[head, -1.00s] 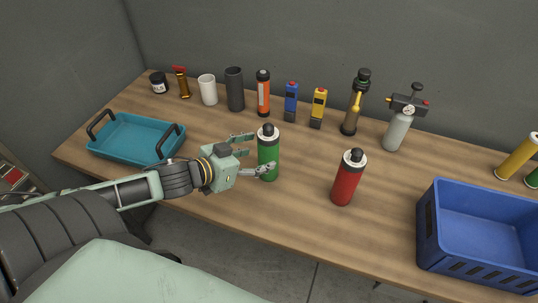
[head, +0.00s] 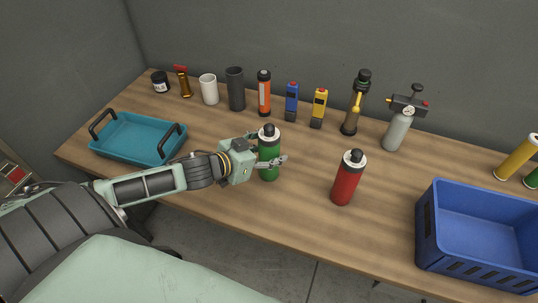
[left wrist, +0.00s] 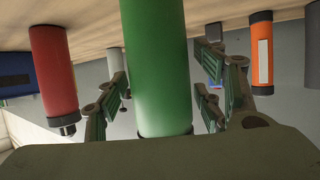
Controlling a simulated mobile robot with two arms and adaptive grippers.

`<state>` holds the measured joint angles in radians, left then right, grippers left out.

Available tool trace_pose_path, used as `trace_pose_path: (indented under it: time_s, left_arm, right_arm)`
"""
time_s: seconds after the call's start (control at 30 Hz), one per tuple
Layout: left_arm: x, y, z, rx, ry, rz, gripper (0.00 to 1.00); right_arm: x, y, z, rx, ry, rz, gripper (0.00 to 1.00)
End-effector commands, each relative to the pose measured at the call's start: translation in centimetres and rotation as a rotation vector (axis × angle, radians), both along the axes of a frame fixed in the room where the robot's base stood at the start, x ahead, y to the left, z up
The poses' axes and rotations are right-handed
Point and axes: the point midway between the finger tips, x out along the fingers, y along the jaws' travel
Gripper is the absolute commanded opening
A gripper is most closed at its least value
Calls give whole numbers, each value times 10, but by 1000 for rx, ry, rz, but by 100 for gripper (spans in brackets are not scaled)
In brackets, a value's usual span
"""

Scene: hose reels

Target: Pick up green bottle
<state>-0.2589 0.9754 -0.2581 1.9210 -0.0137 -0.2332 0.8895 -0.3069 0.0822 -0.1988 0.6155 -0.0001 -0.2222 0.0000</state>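The green bottle (head: 268,166) stands upright on the wooden table, with a grey collar and black cap. My left gripper (head: 270,150) reaches it from the left, with one finger in front of the bottle and the other mostly hidden behind it. In the left wrist view the green bottle (left wrist: 158,65) runs between the open fingers, close to the palm. A gap shows between the bottle and the right-hand fingers; the left-hand finger is close to its side. My right gripper is in neither view.
A red bottle (head: 346,180) stands to the right, and a blue crate (head: 436,245) beyond it. A teal tray (head: 125,154) lies at left. Behind stand an orange bottle (head: 264,95), a blue device (head: 291,100) and a yellow device (head: 318,108). The table between the green and red bottles is clear.

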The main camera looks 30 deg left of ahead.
Motion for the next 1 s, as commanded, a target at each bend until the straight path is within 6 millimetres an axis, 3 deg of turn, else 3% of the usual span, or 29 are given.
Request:
trace_pose_path:
  time_s: [0.23,0.53,0.83,1.0]
  left_arm:
    - [0,0,0,0,0,0,37]
    - [0,0,0,0,0,0,11]
    - [0,0,4,0,-3,-1,11]
    - [0,0,17,2,-5,-3,11]
  right_arm:
    - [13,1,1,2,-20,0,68]
    - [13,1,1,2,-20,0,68]
    - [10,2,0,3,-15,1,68]
    - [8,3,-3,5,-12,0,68]
